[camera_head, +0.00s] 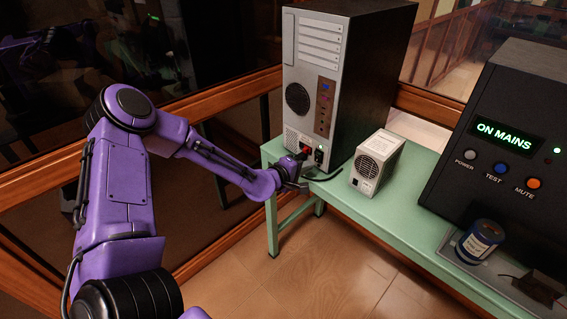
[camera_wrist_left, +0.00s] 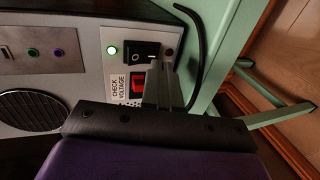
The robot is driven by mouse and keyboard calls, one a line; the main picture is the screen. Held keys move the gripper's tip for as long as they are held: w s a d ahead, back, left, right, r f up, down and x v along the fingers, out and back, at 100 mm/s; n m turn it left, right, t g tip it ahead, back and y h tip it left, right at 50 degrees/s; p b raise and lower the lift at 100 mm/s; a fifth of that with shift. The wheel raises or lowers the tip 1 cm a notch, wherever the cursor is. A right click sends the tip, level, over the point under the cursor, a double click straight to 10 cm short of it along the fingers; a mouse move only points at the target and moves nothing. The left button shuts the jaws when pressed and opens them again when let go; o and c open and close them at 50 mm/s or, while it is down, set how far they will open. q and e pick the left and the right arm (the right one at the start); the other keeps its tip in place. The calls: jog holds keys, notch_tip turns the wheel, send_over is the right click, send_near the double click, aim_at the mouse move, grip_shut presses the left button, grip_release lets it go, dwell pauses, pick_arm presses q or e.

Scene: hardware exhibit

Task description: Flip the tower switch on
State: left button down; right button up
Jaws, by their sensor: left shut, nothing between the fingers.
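The tall computer tower (camera_head: 318,70) stands on the green bench, its grey front facing me. In the left wrist view, its lower panel carries a black rocker switch (camera_wrist_left: 138,50) marked O and I, beside a lit green light (camera_wrist_left: 112,49). A red switch (camera_wrist_left: 138,84) sits by a "CHECK VOLTAGE" label (camera_wrist_left: 119,86). My left gripper (camera_head: 301,160) is shut and empty, at the tower's lower front. In the wrist view its fingertips (camera_wrist_left: 157,70) overlap the rocker's I end; I cannot tell whether they touch it. My right gripper is not in view.
A small grey box (camera_head: 377,163) with a round grille stands right of the tower. A black unit (camera_head: 515,135) reading "ON MAINS" and a blue can (camera_head: 480,240) are farther right. A black cable (camera_wrist_left: 203,45) runs beside the panel. The green bench (camera_head: 345,198) has bare space in front.

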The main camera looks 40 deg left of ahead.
pick_arm(q)
jog(key=s+a+p, duration=0.1)
jog(key=s, duration=1)
jog(key=shift+s+r, duration=0.2)
jog(key=shift+r, duration=0.1)
jog(key=shift+a, duration=0.1)
